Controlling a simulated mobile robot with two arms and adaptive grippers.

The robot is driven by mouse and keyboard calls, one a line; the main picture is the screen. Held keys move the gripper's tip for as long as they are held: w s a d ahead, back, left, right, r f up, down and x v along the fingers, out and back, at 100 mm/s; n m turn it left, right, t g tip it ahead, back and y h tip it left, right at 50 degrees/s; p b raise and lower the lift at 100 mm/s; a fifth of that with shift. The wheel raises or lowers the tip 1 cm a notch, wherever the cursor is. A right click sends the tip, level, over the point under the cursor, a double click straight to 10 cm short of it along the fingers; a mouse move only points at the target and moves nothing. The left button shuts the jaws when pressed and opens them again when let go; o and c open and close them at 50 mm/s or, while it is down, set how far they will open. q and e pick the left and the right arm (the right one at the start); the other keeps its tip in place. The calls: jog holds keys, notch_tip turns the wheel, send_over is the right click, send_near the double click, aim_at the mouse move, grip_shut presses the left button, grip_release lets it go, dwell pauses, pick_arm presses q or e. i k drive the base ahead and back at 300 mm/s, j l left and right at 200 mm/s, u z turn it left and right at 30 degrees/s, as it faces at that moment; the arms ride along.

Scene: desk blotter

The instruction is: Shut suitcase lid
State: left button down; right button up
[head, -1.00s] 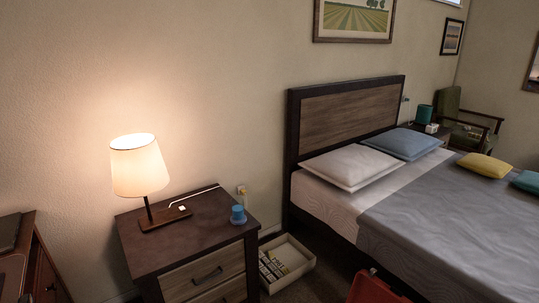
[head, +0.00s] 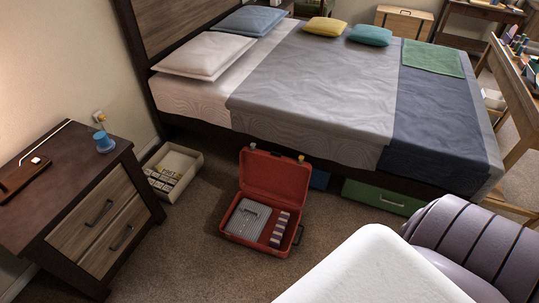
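The red suitcase (head: 266,202) stands open on the carpet in front of the bed, in the middle of the head view. Its lid (head: 275,174) is raised upright at the back, on the bed side. The base holds a grey ribbed item (head: 246,218) and a striped stack (head: 280,229). The hinge is hard to make out. Neither of my grippers shows in the head view.
The bed (head: 320,90) is close behind the suitcase. A nightstand (head: 85,205) and an open box (head: 173,172) are at left. A white padded surface (head: 370,272) and purple ribbed seat (head: 465,245) fill the lower right.

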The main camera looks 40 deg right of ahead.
aim_at(273, 175)
jog(key=i+z, duration=0.1)
jog(key=z, duration=0.65)
